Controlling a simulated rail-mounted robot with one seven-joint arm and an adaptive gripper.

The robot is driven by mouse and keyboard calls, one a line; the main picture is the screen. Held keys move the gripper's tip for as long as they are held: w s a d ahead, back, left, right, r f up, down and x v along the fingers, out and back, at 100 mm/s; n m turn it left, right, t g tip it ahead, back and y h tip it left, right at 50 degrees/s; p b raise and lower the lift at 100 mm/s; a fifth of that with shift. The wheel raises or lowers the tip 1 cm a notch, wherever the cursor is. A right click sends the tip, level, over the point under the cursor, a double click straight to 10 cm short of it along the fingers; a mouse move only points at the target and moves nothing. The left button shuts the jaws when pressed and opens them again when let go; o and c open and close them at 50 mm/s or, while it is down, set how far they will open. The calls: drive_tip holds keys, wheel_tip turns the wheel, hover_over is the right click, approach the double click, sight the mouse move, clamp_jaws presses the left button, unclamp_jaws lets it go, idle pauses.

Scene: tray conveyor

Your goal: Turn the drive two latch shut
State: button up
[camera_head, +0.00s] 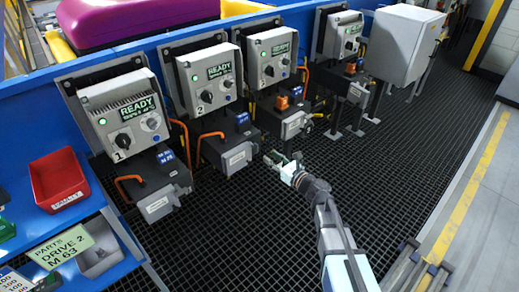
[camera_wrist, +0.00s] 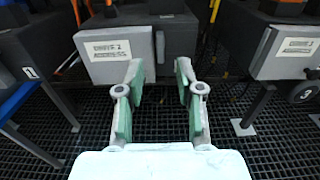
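The drive two unit has a control box marked 2 (camera_head: 208,80) with a green READY display. Below it sits a dark housing with a light grey front cover (camera_head: 237,157). In the wrist view this cover (camera_wrist: 116,58) carries a label that seems to read DRIVE 2. My gripper (camera_head: 275,160) is just right of the cover in the head view. In the wrist view my gripper (camera_wrist: 160,76) is open and empty, its green-padded fingers below and around the strip's line, apparently not touching it.
Neighbouring drive units stand left (camera_head: 125,112) and right (camera_head: 269,62). The right neighbour's cover (camera_wrist: 290,50) shows in the wrist view. Orange bent handles (camera_head: 206,142) stick out beside the housings. A red bin (camera_head: 47,194) is at left. The dark grating floor (camera_head: 390,165) is open at right.

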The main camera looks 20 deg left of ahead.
sight(257, 147)
drive_tip(key=x, duration=0.7)
drive_tip(key=shift+w+a, duration=0.15)
drive_tip(key=shift+a, duration=0.2)
clamp_jaws()
